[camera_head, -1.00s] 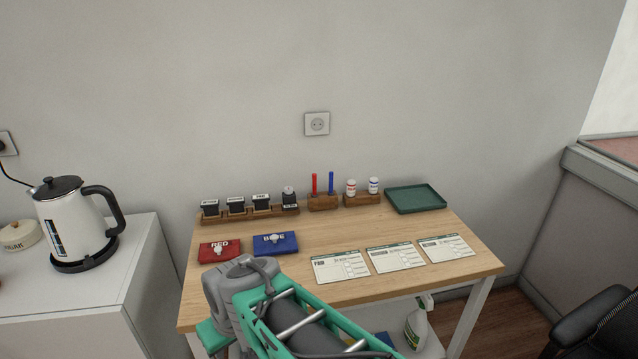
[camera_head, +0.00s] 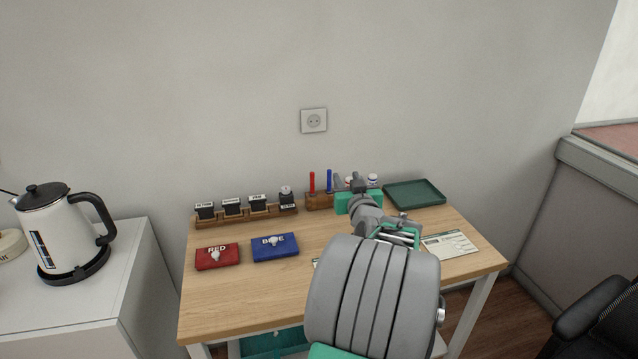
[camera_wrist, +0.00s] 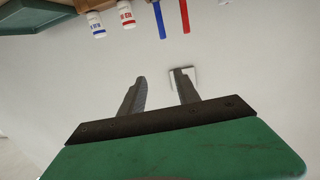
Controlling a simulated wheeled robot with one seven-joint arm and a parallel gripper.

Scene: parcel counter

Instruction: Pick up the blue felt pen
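The blue felt pen (camera_head: 329,180) stands upright in a wooden holder (camera_head: 319,202) at the back of the table, just right of the red pen (camera_head: 312,182). My gripper (camera_head: 347,182) is near the holder, close on the right of the blue pen in the head view. In the wrist view the two fingers (camera_wrist: 160,88) are apart with nothing between them. The blue pen (camera_wrist: 160,20) shows upside down in that view, beyond the fingertips, beside the red pen (camera_wrist: 185,16). The pens' lower ends are hidden in the holder.
White bottles (camera_wrist: 126,14) stand beside the pens, partly behind my gripper in the head view. A green tray (camera_head: 415,194) lies at the back right. A stamp rack (camera_head: 245,214) stands left. Red (camera_head: 217,257) and blue (camera_head: 275,246) pads lie in front. My arm covers some forms.

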